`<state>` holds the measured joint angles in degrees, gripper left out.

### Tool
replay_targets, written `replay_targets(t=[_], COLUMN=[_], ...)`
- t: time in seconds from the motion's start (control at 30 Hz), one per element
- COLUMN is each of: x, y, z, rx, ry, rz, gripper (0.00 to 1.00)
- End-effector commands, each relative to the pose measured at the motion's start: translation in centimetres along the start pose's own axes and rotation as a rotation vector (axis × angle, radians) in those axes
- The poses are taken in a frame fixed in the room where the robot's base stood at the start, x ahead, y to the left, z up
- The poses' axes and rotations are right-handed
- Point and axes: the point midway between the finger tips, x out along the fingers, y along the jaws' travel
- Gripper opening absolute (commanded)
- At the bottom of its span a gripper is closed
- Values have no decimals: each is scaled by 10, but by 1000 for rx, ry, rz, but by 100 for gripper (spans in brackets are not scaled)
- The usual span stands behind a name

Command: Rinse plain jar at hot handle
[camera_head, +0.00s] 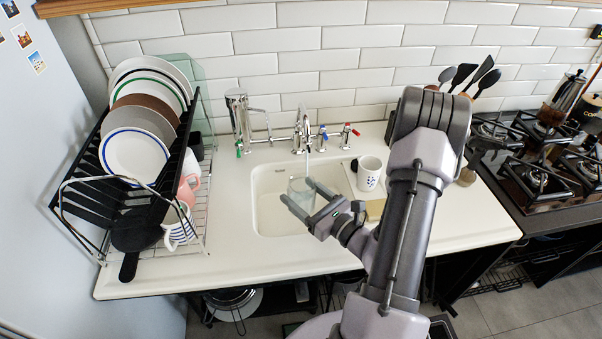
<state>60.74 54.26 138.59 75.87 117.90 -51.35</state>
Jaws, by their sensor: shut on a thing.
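My gripper (302,203) is shut on a clear plain jar (301,188) and holds it over the left part of the white sink (264,215). The jar looks roughly upright, below the tap (303,128). A thin pale line between the spout and the jar may be running water; I cannot tell for sure. The hot handle (347,131), with red on it, is right of the tap, past the blue-marked handle (322,135). My gripper touches neither handle. The jar's contents are not clear.
A white mug (369,172) stands right of the sink. A full dish rack (75,203) is at the left, beside a steel fixture (239,115) with a green-marked handle. A utensil holder and the gas hob (550,180) are at the right. The counter front is clear.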

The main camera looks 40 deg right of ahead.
Motion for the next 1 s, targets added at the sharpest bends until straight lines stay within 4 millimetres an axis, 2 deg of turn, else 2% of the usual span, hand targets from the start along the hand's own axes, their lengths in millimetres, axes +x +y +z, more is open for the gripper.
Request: replay_targets(t=[0.4,1.0], x=[-32,-36], y=[28,32], z=[40,39], rx=[2,0], ry=[1,0], rz=[-1,-1], gripper=[16,16])
